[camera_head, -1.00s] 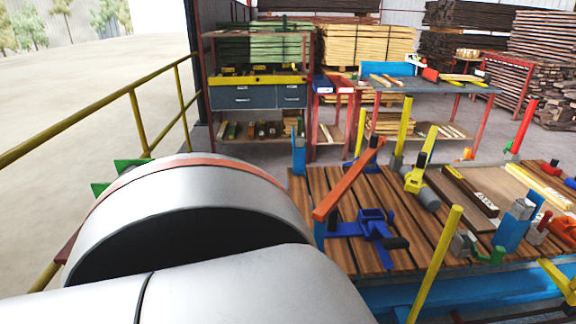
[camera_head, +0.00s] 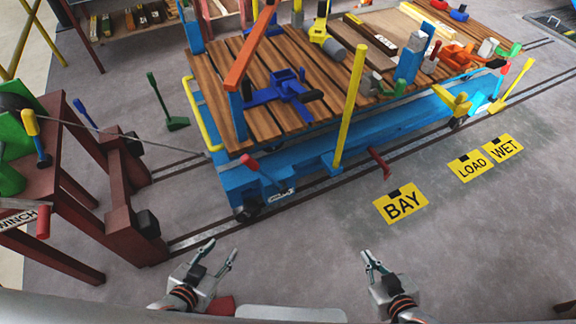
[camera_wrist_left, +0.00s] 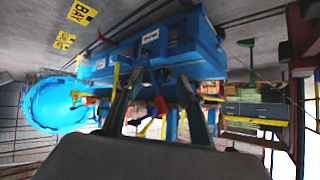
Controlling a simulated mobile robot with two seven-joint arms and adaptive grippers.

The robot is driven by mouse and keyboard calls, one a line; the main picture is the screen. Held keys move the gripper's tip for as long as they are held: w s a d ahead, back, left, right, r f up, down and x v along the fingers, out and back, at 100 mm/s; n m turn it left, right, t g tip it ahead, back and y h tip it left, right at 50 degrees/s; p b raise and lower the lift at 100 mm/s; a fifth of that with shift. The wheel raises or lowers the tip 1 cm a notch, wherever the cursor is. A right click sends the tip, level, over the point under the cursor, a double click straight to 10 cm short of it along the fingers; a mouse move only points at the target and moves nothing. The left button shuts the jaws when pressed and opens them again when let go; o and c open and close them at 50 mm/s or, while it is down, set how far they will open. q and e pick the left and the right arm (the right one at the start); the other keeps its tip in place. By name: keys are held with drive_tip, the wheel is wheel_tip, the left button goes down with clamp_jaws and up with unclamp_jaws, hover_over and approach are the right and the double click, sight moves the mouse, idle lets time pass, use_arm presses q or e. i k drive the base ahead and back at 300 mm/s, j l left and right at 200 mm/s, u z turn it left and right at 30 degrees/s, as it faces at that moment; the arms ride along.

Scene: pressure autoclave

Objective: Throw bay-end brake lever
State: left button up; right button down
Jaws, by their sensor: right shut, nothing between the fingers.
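A lever with a red grip (camera_head: 250,163) stands tilted at the near left corner of the blue cart (camera_head: 300,172), above its wheel and a small label. A second short red lever (camera_head: 379,162) stands by the rail near the BAY sign (camera_head: 401,203). I cannot tell from markings which is the brake lever. My left gripper (camera_head: 213,258) is open and empty, in front of the cart's left corner and apart from it. In the left wrist view its fingers (camera_wrist_left: 155,98) are spread, with a red grip (camera_wrist_left: 160,105) beyond. My right gripper (camera_head: 373,257) is shut and empty, below the BAY sign.
A dark red winch frame (camera_head: 125,190) with a cable to the cart stands at the left. A yellow post (camera_head: 350,105) rises from the cart's near side. LOAD (camera_head: 471,166) and WET (camera_head: 502,148) signs lie on the floor.

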sight(250, 162)
drive_tip(key=l+u, duration=0.1)
drive_tip(key=u, duration=0.25)
drive_tip(key=l+u, duration=0.15)
drive_tip(key=l, duration=0.15)
drive_tip(key=k+l+u, duration=0.15)
drive_tip(key=l, duration=0.15)
drive_tip(key=k+l+z, duration=0.2)
drive_tip(key=k, duration=0.2)
